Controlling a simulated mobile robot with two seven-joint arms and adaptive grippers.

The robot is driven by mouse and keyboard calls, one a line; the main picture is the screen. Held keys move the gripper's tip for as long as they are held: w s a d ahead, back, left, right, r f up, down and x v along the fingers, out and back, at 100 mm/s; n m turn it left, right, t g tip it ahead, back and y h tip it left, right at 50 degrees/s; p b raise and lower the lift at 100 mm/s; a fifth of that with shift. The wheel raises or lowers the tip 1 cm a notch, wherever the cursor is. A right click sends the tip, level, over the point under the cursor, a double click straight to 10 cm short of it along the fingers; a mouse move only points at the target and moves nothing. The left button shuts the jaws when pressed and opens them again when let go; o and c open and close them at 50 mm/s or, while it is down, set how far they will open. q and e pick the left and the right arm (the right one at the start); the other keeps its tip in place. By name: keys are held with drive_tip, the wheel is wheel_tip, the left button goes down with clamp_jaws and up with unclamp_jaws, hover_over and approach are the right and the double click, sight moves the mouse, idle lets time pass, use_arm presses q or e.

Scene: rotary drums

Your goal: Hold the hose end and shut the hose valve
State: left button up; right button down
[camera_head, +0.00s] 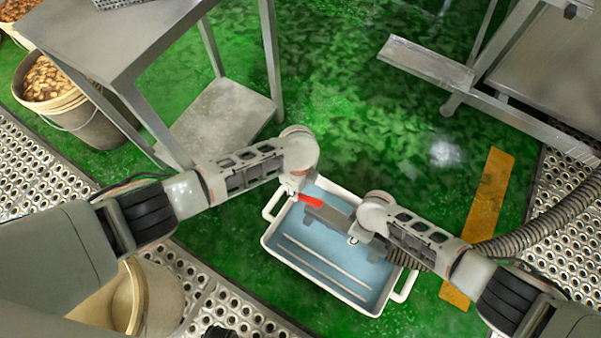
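A red valve handle (311,201) shows over the far left part of a white tray with a blue floor. A grey piece (328,216), which looks like the hose end, extends from beside the handle toward my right gripper. The ribbed grey hose (545,222) comes in from the right and passes behind my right arm. My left gripper (293,188) is at the handle's left end; its fingers are mostly hidden under its wrist, and contact is unclear. My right gripper (355,234) is at the grey piece's right end; whether its fingers grip it is unclear.
The white tray (268,240) stands on the wet green floor with thin rods (325,262) in it. A steel table (110,40) is at the upper left, beside buckets (60,100). A metal frame (425,62) is at the upper right. Open floor lies beyond the tray.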

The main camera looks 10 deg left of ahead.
use_arm(q)
wheel_tip(320, 180, up, 10)
drive_tip(key=shift+f, duration=0.2)
drive_tip(key=shift+s, duration=0.1)
idle(0.4)
drive_tip(key=a+f+n+g+h, duration=0.1)
drive_tip(key=a+n+h, duration=0.1)
drive_tip(key=a+h, duration=0.25)
drive_tip(key=x, duration=1.1)
drive_tip(key=shift+a+f, duration=0.25)
drive_tip(key=shift+f, duration=0.3)
clamp_jaws()
